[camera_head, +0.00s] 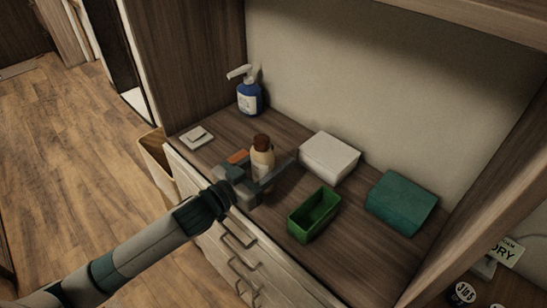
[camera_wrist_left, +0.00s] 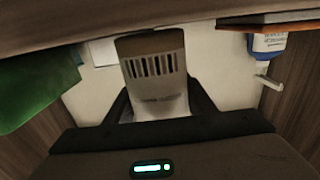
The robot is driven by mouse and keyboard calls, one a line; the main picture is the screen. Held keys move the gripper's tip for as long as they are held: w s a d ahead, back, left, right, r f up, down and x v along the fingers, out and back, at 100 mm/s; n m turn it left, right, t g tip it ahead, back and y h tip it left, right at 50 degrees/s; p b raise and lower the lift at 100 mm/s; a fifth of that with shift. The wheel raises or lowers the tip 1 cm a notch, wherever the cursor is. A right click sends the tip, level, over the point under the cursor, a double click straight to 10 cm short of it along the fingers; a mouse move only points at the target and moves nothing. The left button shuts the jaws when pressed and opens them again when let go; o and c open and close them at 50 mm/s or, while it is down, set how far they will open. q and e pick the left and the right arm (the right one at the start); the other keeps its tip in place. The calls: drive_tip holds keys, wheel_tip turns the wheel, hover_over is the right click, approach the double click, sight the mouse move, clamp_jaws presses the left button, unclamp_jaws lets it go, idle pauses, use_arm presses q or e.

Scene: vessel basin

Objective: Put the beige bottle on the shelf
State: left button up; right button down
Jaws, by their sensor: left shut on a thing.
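The beige bottle (camera_head: 262,164), with a brown cap, is upright at the counter's front middle. My left gripper (camera_head: 268,178) reaches in from the left, shut around its body. In the left wrist view, the bottle (camera_wrist_left: 158,95) fills the space between the dark fingers of my left gripper (camera_wrist_left: 162,105); dark bars mark its side. I cannot tell whether its base touches the counter. A wooden shelf board (camera_head: 480,18) crosses the top right of the head view; its upper surface is not clearly seen. My right gripper is not in view.
On the counter (camera_head: 352,237) are a green open box (camera_head: 314,217), a white box (camera_head: 329,157), a teal box (camera_head: 402,202), a blue pump bottle (camera_head: 249,98), a small white item (camera_head: 196,137) and an orange item (camera_head: 238,156) close by the gripper. Wooden side walls flank it.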

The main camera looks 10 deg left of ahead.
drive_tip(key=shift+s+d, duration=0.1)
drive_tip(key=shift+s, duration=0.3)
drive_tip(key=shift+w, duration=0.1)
use_arm(q)
drive_tip(key=o, duration=0.8)
drive_tip(key=shift+f, duration=0.15)
drive_tip(key=o, duration=0.4)
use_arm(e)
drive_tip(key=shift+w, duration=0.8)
use_arm(q)
drive_tip(key=shift+r, duration=0.2)
